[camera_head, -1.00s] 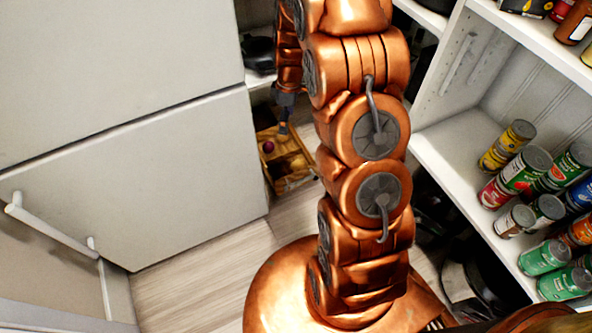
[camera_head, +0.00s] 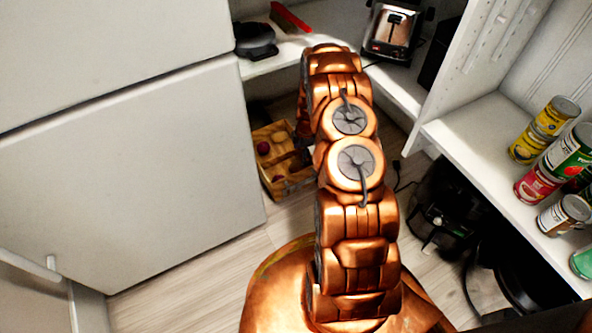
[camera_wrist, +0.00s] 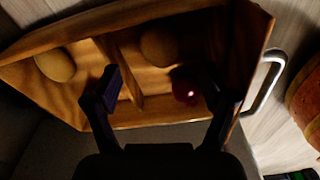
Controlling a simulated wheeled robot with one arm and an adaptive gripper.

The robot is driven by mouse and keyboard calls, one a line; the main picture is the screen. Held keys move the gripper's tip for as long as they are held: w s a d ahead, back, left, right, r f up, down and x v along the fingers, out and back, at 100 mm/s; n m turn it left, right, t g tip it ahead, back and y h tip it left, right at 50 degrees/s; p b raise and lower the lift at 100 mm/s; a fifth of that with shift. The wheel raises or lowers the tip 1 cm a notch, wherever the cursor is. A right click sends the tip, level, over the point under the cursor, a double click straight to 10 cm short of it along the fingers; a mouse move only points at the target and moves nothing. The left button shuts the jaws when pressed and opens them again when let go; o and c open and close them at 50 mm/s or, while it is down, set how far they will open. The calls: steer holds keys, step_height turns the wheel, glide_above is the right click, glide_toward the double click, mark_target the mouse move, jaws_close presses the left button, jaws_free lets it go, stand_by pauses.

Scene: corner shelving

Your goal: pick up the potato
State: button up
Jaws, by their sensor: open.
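A wooden crate (camera_head: 292,187) with dividers stands on the floor beside the white cabinet. In the wrist view the crate (camera_wrist: 150,117) holds a brown, rounded potato-like thing (camera_wrist: 160,47) in the middle and a similar yellow-brown one (camera_wrist: 55,65) in the left compartment. A dark red round thing (camera_wrist: 184,91), like an onion, lies near the right finger. My gripper (camera_wrist: 160,85) is open over the crate, its fingers on either side of the divider and apart from the middle potato.
The white cabinet (camera_head: 180,170) stands close to the crate's left. A shelf (camera_head: 460,140) with several cans is at the right. A toaster (camera_head: 392,32) and a black appliance (camera_head: 255,40) stand on the shelf above. A dark appliance (camera_head: 445,205) is below right.

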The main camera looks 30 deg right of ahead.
mark_target(298, 164)
step_height(298, 164, down, 3)
steer(key=shift+a+r+b, duration=0.15)
steer(key=shift+b, duration=0.25)
steer(key=shift+w+a+f+b, duration=0.1)
steer(key=shift+a+f+b, duration=0.1)
steer(key=shift+f+b, duration=0.5)
steer(key=shift+a+f+b, duration=0.15)
steer(key=shift+f+b, duration=0.1)
steer(key=shift+f, duration=0.75)
steer(key=shift+w+a+f+b, duration=0.1)
steer(key=shift+a+f+b, duration=0.1)
steer(key=shift+f+b, duration=0.5)
steer(key=shift+f, duration=0.1)
steer(key=shift+p, duration=0.3)
steer(key=c, duration=1.3)
